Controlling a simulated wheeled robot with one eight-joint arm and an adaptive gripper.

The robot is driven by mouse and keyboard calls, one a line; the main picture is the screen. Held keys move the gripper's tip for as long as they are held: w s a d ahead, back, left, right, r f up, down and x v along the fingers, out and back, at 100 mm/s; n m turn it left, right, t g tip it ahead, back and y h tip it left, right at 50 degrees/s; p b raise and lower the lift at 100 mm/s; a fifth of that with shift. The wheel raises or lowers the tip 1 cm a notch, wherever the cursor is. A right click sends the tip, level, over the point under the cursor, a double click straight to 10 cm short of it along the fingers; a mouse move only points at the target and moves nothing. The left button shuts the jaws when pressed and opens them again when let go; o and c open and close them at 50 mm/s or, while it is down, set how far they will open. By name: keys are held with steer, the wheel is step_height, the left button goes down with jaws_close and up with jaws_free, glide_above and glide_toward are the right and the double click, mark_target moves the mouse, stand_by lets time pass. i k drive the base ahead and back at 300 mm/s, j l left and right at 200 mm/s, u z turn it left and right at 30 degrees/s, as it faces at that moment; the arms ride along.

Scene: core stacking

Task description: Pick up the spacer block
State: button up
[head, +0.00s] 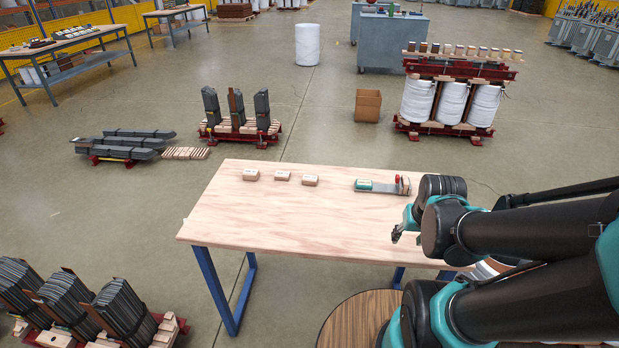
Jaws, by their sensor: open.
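Three small brown blocks with pale tops, which look like the spacer blocks, lie in a row at the back left of the wooden table (290,222). They are the left block (251,175), the middle block (282,176) and the right block (310,181). The picture does not show which one the task means. My gripper (396,236) is over the right part of the table, well to the right of the blocks and nearer to me. It is open and touches none of them. My arm hides part of the gripper and the table's right end.
A grey tray (375,187) with a green item and several small upright pieces lies at the table's back right. The table's middle and left are clear. Beyond it on the floor stand a core stack (237,124), a cardboard box (368,105) and a coil assembly (450,102).

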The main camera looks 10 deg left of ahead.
mark_target(282, 175)
steer(key=j, duration=0.6)
steer(key=i+j, duration=0.15)
steer(key=j, duration=1.1)
